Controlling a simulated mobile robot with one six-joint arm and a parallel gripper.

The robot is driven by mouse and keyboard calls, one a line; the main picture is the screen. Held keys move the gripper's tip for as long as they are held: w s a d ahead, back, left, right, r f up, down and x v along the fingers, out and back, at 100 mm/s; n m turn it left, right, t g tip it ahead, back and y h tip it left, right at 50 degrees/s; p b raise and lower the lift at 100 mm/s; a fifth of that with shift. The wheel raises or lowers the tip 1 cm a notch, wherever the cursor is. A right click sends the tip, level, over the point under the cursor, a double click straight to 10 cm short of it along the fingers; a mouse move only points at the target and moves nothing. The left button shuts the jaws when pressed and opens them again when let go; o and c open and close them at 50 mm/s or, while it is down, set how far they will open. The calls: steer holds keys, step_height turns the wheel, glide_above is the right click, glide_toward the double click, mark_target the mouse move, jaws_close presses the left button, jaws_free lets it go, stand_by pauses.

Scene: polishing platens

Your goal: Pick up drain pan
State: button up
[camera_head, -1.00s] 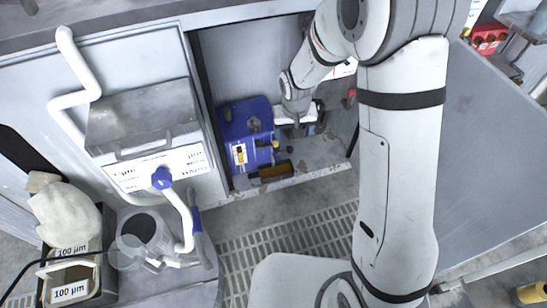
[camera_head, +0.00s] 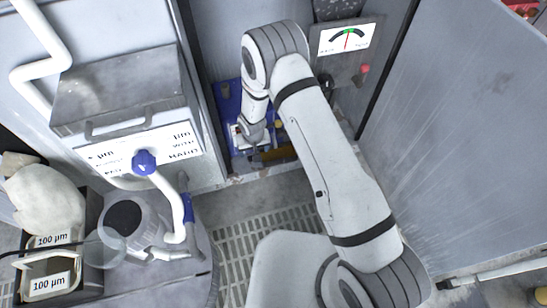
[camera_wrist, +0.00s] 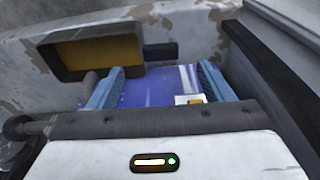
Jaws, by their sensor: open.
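The drain pan seems to be the small dark-rimmed tray with a yellow-brown inside (camera_head: 272,156) on the floor of the open cabinet. In the wrist view the tray (camera_wrist: 95,50) lies ahead of the fingers, at upper left, with a short dark handle (camera_wrist: 160,51) pointing right. My gripper (camera_wrist: 158,82) is open, with its two blue fingers apart and nothing seen between them but the blue surface beyond. The handle lies just past the fingertips, apparently not between them. In the head view my wrist hides part of the tray and the fingertips.
A blue unit (camera_head: 228,102) stands in the cabinet behind my wrist. The cabinet's chipped front sill (camera_head: 245,180) and an open grey door (camera_head: 455,130) bound the space. A gauge panel (camera_head: 346,38) is above right. A handled grey box (camera_head: 125,95) stands at left.

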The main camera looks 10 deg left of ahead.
steer(key=f+b, duration=0.1)
steer(key=f, duration=0.3)
steer(key=w+f+b, duration=0.1)
steer(key=f, duration=0.2)
steer(key=shift+a+b, duration=0.2)
steer(key=shift+b, duration=0.1)
steer(key=shift+r, duration=0.1)
steer(key=shift+c, duration=0.4)
steer(key=c, duration=1.1)
steer(key=shift+r, duration=0.15)
steer(key=shift+c, duration=0.2)
